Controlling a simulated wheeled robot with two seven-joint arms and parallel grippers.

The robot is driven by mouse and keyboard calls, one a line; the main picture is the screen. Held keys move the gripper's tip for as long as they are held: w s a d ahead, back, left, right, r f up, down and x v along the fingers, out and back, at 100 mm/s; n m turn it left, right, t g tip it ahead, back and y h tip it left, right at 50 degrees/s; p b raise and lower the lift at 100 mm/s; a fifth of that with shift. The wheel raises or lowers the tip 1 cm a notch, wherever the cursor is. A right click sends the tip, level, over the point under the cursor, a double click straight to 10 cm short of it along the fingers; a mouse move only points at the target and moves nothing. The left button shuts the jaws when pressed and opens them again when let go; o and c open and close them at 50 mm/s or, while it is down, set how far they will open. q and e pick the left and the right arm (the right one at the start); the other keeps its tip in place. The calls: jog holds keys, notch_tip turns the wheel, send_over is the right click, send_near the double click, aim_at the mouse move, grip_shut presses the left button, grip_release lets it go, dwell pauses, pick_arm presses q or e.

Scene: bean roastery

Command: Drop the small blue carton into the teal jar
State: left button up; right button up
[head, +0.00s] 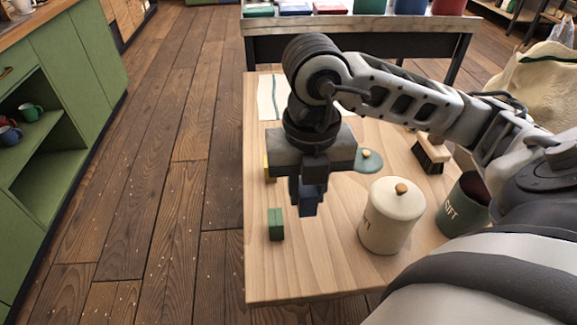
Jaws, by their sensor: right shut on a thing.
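My right gripper (313,178) points down over the table's left part, shut on the small blue carton (309,203). The carton hangs between the fingers, partly hidden by them; I cannot tell its exact height above the table. The dark teal-green jar (459,214), with partly visible lettering, stands at the table's right. Its mouth looks open with a dark inside, and my right arm covers part of it. A teal lid with a tan knob (370,161) lies on the table right of the gripper. My left gripper is not in view.
A lidded cream jar (390,222) stands between the carton and the teal jar. A small green carton (276,225) stands on the wooden table (310,275), with a yellow item (268,172) behind. A brush (431,155) lies further back. The table's front left is clear.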

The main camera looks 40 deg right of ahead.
jog(key=shift+s+a+r, duration=0.1)
jog(key=shift+s+r, duration=0.15)
jog(key=shift+s, duration=0.25)
jog(key=shift+s+a+r, duration=0.1)
jog(key=shift+s+r, duration=0.1)
jog(key=shift+s, duration=0.25)
